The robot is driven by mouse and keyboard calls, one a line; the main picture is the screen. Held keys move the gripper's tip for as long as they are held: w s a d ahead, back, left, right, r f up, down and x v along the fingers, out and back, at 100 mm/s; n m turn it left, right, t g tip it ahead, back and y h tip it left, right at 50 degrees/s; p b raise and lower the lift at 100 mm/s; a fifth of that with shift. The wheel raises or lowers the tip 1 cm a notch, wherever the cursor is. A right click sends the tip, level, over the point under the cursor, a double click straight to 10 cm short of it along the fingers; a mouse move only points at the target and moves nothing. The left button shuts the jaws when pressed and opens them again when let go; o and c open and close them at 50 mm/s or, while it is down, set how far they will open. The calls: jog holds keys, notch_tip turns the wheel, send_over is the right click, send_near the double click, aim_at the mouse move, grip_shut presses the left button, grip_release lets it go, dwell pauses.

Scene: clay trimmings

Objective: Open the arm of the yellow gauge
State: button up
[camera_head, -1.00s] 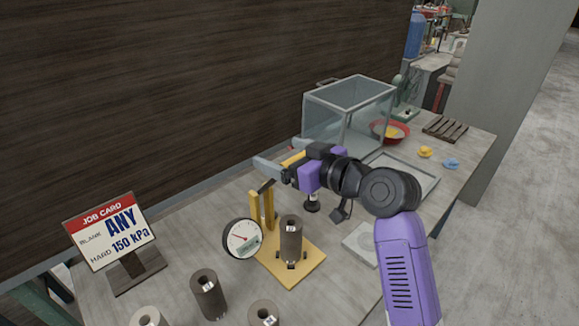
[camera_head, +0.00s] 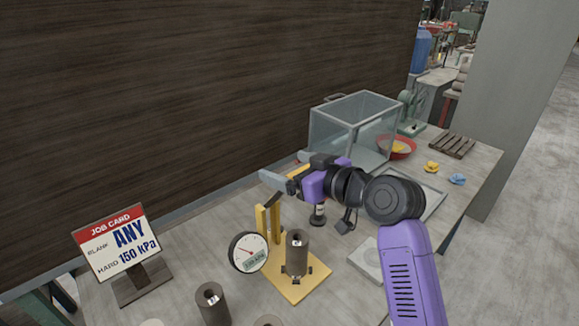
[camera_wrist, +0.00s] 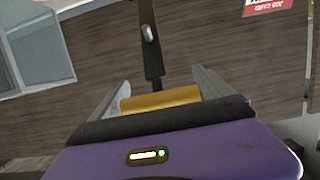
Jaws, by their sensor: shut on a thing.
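The yellow gauge has a flat yellow base (camera_head: 313,284), upright yellow posts (camera_head: 262,222) and a round white dial (camera_head: 248,252). A dark grey clay cylinder (camera_head: 297,250) stands upright on its base. The gauge's black arm (camera_wrist: 150,45) shows in the wrist view, with its yellow grip bar (camera_wrist: 160,98) between my fingers. The bar is mostly hidden by my gripper (camera_head: 287,168) in the head view. My gripper, also in the wrist view (camera_wrist: 162,82), is shut on this bar, above and behind the posts. The arm is raised clear of the cylinder.
A job card stand (camera_head: 122,240) reads ANY and 150 kPa at left. More grey cylinders (camera_head: 212,303) stand at the front. A glass case (camera_head: 355,130), a red bowl (camera_head: 398,148), a grey tray (camera_head: 428,190) and a wooden pallet (camera_head: 452,145) occupy the back right. A dark wall stands behind.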

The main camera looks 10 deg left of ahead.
jog(key=shift+s+a+f, duration=0.1)
jog(key=shift+a+f, duration=0.05)
jog(key=shift+f, duration=0.45)
jog(key=o, duration=1.8)
jog(key=shift+r, duration=0.25)
jog(key=shift+d, duration=0.2)
jog(key=b+v, duration=0.1)
jog(key=v, duration=0.6)
jog(key=shift+s+b, duration=0.15)
jog(key=shift+b, duration=0.25)
